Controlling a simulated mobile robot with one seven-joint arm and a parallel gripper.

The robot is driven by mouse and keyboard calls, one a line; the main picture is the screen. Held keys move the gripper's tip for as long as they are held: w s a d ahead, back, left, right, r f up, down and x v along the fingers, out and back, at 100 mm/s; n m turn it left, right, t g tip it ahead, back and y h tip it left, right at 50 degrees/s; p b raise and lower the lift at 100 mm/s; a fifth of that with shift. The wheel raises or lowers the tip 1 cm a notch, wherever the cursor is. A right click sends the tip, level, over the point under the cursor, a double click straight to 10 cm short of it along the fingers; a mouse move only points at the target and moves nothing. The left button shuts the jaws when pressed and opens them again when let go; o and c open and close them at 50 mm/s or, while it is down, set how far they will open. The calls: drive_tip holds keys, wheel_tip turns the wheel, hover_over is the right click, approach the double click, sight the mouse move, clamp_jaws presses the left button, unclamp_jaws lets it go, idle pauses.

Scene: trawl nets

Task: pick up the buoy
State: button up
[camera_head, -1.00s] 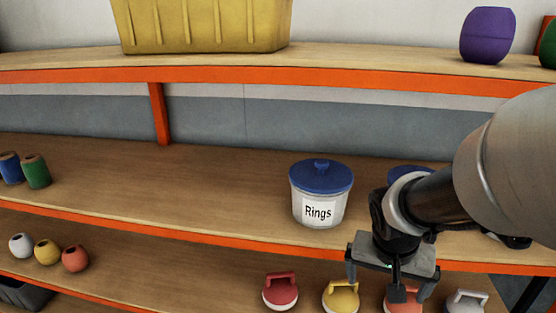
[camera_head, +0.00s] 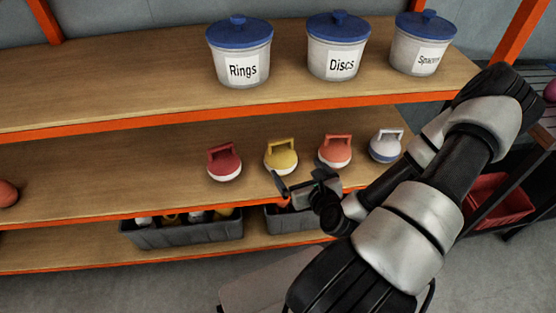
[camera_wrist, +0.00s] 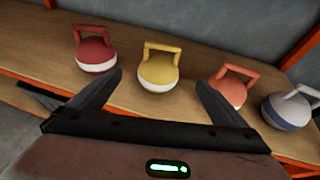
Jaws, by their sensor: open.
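Several round buoys with loop handles stand in a row on the middle shelf: a red-and-white buoy (camera_head: 224,163), a yellow-and-white buoy (camera_head: 281,158), an orange-and-white buoy (camera_head: 334,152) and a white-and-blue buoy (camera_head: 385,147). I cannot tell which one is meant. My gripper (camera_head: 302,184) is open and empty, at the shelf's front, just before the yellow and orange buoys. In the wrist view the yellow buoy (camera_wrist: 158,70) shows beyond and between the spread fingertips (camera_wrist: 159,82), apart from them. The orange buoy (camera_wrist: 229,90) is beyond the right finger.
White tubs with blue lids, such as the Rings tub (camera_head: 241,70), stand on the shelf above. Dark crates (camera_head: 182,234) sit on the shelf below. The middle shelf left of the red buoy is mostly clear. A red crate (camera_head: 497,200) is at right.

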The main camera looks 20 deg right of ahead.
sight(282, 151)
drive_tip(key=b+x, duration=0.5)
drive_tip(key=x, duration=0.6)
drive_tip(key=shift+d+b, duration=0.1)
drive_tip(key=shift+b, duration=0.3)
drive_tip(key=shift+b+x, duration=0.8)
drive_tip(key=shift+x, duration=2.35)
drive_tip(key=shift+f, duration=0.15)
drive_tip(key=c, duration=1.3)
